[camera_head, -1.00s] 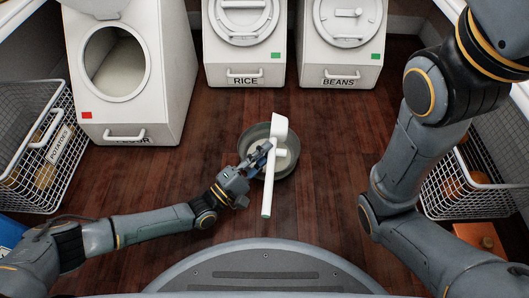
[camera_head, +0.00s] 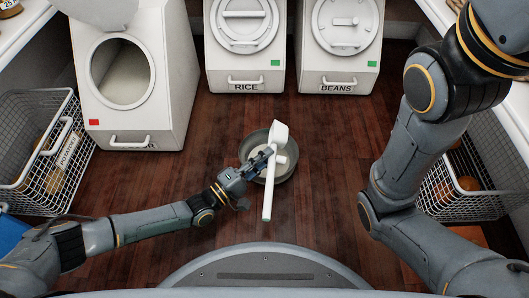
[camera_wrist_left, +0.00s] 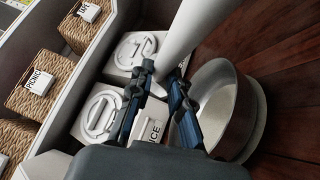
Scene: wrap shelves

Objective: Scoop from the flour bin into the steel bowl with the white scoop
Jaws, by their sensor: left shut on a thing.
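My left gripper (camera_head: 262,163) is shut on the white scoop (camera_head: 268,196) and holds it over the steel bowl (camera_head: 291,168). The scoop's cup points toward the bins and its handle end toward me. The cup's contents cannot be made out. The bowl stands on the floor, partly hidden by scoop and gripper; something pale shows inside. In the left wrist view the scoop (camera_wrist_left: 190,32) passes between the fingers (camera_wrist_left: 160,100), with the bowl (camera_wrist_left: 257,110) beside them. The flour bin (camera_head: 170,100) stands at the left with its round opening uncovered. My right gripper is out of view.
The closed rice bin (camera_head: 218,82) and beans bin (camera_head: 310,84) stand at the back. Wire baskets stand at the left (camera_head: 45,190) and right (camera_head: 470,205). My right arm fills the right side. Floor between flour bin and bowl is clear.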

